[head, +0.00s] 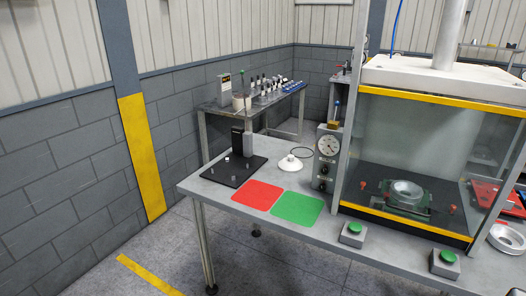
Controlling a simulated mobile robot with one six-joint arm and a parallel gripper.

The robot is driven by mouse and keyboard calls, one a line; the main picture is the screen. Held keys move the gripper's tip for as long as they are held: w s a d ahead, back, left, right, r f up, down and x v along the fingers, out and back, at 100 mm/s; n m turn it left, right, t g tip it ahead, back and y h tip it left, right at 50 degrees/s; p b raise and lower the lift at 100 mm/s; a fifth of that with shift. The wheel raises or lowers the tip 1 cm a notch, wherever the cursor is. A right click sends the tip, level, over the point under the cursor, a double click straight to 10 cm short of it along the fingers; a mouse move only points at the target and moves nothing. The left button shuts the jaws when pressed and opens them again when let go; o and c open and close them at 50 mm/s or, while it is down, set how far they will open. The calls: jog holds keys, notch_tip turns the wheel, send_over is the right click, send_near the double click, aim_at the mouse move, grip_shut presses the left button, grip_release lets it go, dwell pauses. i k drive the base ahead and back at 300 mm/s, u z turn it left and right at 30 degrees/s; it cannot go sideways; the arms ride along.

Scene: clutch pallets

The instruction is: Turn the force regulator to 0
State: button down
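A grey box with a round white dial gauge (328,146) stands on the workbench beside the left post of the press, and looks like the force regulator (326,163). Dark knobs (322,184) sit on its front, below the gauge. The needle reading and the knob positions are too small to read. A brass-coloured fitting with a blue-topped part stands on top of the box. My gripper is not in view.
The glass-sided press (440,77) holds a green fixture. Red (258,195) and green (297,208) mats, a black plate (221,171) with a post, a white cone-shaped part (289,163) and green button boxes (353,235) are on the workbench. Another table (212,107) stands behind.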

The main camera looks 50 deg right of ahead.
aim_at(324, 170)
jog(key=u, duration=0.45)
jog(key=k, duration=0.15)
jog(key=z, duration=2.75)
jog(key=k, duration=0.6)
jog(key=u, duration=0.2)
jog(key=i, duration=0.5)
jog(key=z, duration=0.05)
